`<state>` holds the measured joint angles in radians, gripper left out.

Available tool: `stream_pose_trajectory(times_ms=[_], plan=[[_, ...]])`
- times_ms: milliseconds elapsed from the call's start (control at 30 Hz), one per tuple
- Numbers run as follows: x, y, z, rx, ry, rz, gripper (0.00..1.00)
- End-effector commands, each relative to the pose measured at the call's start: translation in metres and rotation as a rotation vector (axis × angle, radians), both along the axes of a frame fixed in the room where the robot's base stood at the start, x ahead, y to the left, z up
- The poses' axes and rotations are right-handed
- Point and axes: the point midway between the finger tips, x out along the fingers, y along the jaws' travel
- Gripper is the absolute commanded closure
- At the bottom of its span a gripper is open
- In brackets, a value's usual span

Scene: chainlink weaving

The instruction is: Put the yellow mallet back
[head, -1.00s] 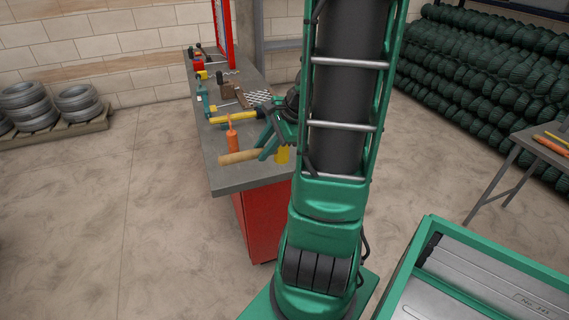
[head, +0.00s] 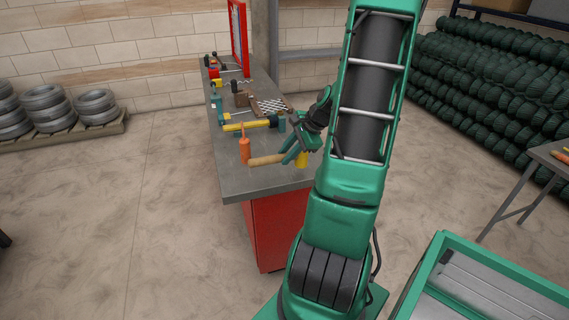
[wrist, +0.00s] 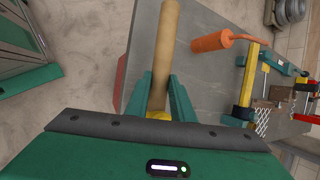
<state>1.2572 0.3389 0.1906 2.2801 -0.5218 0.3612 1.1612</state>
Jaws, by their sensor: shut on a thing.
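The yellow mallet has a pale wooden handle (head: 266,160) and a yellow head (head: 302,160). My gripper (head: 292,153) is shut on it, with green fingers on either side of the handle close to the head. In the wrist view the wooden handle (wrist: 163,50) runs up between the fingers (wrist: 160,95), and a bit of the yellow head (wrist: 158,115) shows at their base; the rest of the head is hidden. The mallet is over the near end of the grey workbench (head: 245,187); I cannot tell whether it touches the top.
Behind are a yellow-and-black tool (head: 246,125), wire mesh (head: 272,106) and other tools. A red frame (head: 237,38) rises at the far end. The bench's near left corner is bare.

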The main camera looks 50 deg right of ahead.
Motion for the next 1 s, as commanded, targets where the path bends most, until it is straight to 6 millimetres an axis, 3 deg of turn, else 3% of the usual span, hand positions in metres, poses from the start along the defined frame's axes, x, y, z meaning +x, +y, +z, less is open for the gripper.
stream_pose_trajectory(times_ms=[233,500,833,867,900,1000], plan=[[0.004,-0.007,-0.010,0.001,0.000,0.000,1.00],[0.004,-0.006,-0.040,0.002,0.000,0.001,1.00],[0.005,-0.005,-0.043,0.000,-0.001,0.003,1.00],[0.004,-0.005,-0.042,0.000,0.000,0.002,0.71],[0.004,-0.005,-0.042,0.000,0.000,0.002,0.62],[0.004,-0.005,-0.042,0.000,0.000,0.002,0.60]])
